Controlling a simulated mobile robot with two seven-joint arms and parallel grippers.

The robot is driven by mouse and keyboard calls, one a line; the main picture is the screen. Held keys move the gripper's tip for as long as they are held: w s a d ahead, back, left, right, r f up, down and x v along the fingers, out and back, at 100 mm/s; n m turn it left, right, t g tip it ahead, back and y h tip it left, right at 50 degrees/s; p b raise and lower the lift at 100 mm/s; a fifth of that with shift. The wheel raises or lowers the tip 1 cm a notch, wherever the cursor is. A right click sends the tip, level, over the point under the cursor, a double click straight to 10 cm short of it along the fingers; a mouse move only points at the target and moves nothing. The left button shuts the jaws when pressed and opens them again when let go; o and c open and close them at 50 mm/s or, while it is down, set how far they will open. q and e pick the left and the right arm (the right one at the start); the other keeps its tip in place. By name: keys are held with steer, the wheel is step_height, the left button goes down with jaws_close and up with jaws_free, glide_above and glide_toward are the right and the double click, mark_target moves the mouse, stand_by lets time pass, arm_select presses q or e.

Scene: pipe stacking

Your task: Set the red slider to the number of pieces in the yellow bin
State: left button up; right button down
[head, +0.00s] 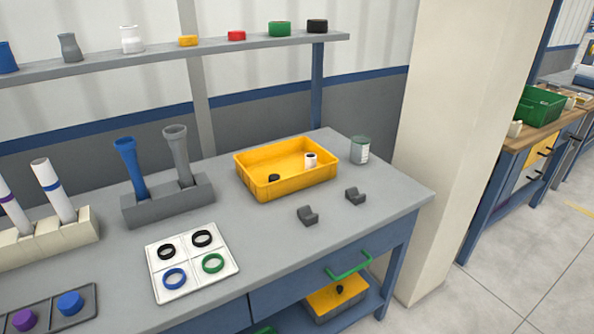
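A yellow bin (262,188) stands on the right part of the grey bench. Inside it I see a small black piece (274,178) and a white cylindrical piece (310,160) with a dark opening. The bin's near wall may hide part of its floor. Another yellow bin (322,308) sits on the lower shelf with a dark piece (340,289) in it. I see no red slider in this view. Neither of my grippers is in view.
A white tray (206,227) of rings, a grey holder (170,206) with two upright pipes and two dark cradles (308,215) stand on the bench (365,226). A can (360,149) stands beside the bin. Coloured caps, including a red cap (237,36), line the upper shelf.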

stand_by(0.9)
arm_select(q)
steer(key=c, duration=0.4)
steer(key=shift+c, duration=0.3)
